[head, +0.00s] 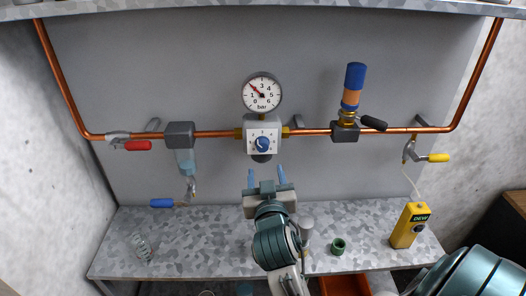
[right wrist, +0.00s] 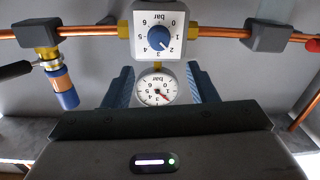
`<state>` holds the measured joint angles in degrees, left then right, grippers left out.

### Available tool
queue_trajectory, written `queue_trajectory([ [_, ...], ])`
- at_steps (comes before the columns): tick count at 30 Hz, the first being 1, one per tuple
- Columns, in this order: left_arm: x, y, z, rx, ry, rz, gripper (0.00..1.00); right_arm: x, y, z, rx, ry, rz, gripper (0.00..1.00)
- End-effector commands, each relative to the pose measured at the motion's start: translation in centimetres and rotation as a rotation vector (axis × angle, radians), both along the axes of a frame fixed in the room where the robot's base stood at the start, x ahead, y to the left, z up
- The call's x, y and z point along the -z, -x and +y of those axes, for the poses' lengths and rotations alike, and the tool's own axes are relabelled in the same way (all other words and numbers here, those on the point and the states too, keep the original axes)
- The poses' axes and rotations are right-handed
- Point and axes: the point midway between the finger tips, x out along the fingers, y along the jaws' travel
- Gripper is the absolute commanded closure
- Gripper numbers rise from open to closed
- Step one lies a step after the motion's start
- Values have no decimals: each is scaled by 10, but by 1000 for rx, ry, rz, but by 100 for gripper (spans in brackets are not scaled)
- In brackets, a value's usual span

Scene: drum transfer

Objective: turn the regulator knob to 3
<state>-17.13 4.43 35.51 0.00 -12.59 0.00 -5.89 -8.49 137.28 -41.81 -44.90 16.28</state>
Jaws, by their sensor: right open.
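The regulator (head: 263,122) is a grey block on the copper pipe at the middle of the back panel. Its blue knob (head: 262,143) sits on a white dial marked in bar; the knob also shows in the right wrist view (right wrist: 157,38), upside down, with its white mark towards about 2. The round pressure gauge (head: 262,95) above it has a red needle pointing up-left, near 2. My right gripper (head: 267,176) is open and empty, below the knob and apart from it. In the right wrist view its blue fingers (right wrist: 160,88) stand wide apart.
The copper pipe (head: 215,133) carries a filter bowl (head: 184,160), a red-handled valve (head: 137,145), a blue-capped relief valve (head: 354,85) and a yellow-handled valve (head: 437,157). A yellow DEW meter (head: 410,225) and green ring (head: 338,246) stand on the bench (head: 190,235).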

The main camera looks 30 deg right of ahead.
Motion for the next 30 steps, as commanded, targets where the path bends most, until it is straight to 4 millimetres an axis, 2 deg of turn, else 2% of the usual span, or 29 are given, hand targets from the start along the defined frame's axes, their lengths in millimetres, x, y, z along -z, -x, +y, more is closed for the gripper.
queue_trajectory([
  [15, -33, 0, 4, 2, -4, 0, 64, -2, -72, -41, -1, 4, 3, 48],
  [21, -36, 0, 3, 1, -3, 0, 64, 0, -83, -47, -1, 2, 2, 48],
  [29, -35, 1, 2, 1, -2, 1, 64, 1, -83, -47, -1, 0, 2, 48],
  [30, -35, 1, 1, 1, -1, 1, 64, 1, -83, -47, -1, 0, 2, 54],
])
